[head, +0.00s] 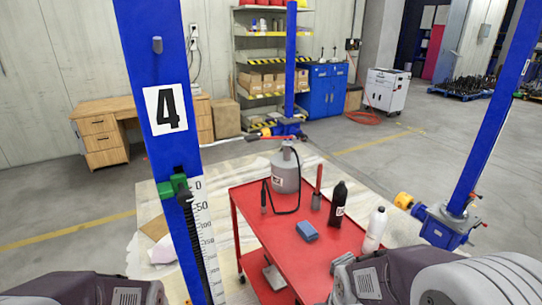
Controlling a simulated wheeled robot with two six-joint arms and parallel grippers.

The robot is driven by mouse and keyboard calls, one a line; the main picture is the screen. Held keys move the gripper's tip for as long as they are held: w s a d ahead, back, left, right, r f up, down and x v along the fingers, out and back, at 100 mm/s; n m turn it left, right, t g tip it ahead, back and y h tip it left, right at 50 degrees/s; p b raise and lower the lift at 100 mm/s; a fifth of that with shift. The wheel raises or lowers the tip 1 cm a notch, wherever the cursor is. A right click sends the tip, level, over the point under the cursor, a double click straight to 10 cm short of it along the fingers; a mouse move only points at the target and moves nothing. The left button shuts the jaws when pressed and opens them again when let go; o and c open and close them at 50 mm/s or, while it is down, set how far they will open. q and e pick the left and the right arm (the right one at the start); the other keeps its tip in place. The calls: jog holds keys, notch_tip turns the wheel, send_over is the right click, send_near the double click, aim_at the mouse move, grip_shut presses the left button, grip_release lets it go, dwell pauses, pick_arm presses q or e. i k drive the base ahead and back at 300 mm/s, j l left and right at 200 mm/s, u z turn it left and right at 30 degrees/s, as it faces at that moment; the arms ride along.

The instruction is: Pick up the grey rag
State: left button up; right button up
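No cloth in the head view is clearly a grey rag. A pale, crumpled cloth-like thing (163,250) lies on the floor covering, left of the blue post and partly hidden by it. A small grey item (273,277) is on the lower shelf of the red cart (262,207); I cannot tell what it is. A small blue block or folded cloth (307,231) lies on the cart's top. Parts of my two arms show at the bottom left and bottom right, but neither gripper is in view.
A grey canister (285,173) with a hose, a black bottle (338,204) and a white bottle (376,229) stand on the cart. A blue post (165,60) marked 4 rises close on the left. Open floor lies behind the cart.

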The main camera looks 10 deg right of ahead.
aim_at(348, 259)
jog(key=z, duration=1)
jog(key=i+l+u, duration=0.25)
jog(key=i+l, duration=0.15)
jog(key=l, duration=0.25)
jog(key=i+l+u, duration=0.1)
jog(key=l, duration=0.2)
jog(key=i+l+u, duration=0.1)
jog(key=l, duration=0.3)
jog(key=i+l+u, duration=0.25)
jog(key=i+l, duration=0.15)
jog(key=l, duration=0.35)
